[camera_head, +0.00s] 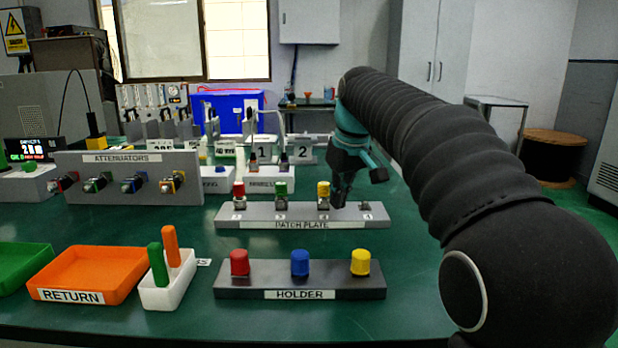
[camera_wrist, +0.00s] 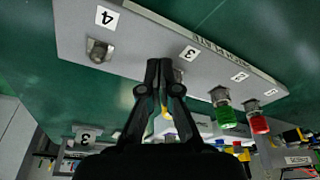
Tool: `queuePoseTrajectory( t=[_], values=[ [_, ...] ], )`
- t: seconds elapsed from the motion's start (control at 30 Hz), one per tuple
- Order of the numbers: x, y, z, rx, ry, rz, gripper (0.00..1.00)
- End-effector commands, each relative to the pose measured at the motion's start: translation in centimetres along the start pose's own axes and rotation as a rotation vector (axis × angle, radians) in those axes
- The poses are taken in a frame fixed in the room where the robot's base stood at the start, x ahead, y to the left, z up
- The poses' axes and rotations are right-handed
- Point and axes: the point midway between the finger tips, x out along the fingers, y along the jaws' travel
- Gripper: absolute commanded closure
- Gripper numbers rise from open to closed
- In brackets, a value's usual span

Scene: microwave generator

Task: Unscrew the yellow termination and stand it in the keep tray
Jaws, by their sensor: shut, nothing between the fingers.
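The yellow termination (camera_head: 323,190) stands upright on the grey patch plate (camera_head: 228,213), at the third position. In the wrist view a bit of it (camera_wrist: 166,114) shows behind my fingers; the rest is hidden. My gripper (camera_head: 338,201) points down just right of it, between the third and fourth positions. In the wrist view my gripper (camera_wrist: 165,66) has its fingertips together and holds nothing. I cannot tell whether it touches the termination. No tray labelled keep is readable.
A red (camera_head: 239,190) and a green termination (camera_head: 281,189) stand left on the plate; the fourth connector (camera_wrist: 99,50) is bare. In front are the holder (camera_head: 230,291) with three caps, an orange RETURN tray (camera_head: 120,290) and a white box (camera_head: 165,297) with two sticks.

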Motion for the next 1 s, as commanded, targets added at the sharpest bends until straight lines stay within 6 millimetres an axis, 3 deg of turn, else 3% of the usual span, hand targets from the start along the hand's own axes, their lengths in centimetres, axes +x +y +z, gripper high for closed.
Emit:
queuePoseTrajectory(
  t=[0.7, 1.0],
  values=[
    [-5.6, 0.1, -1.5, 0.001, 0.0, 0.0, 1.0],
    [-5.8, 0.0, -1.5, 0.0, -0.001, 0.0, 1.0]
  ],
)
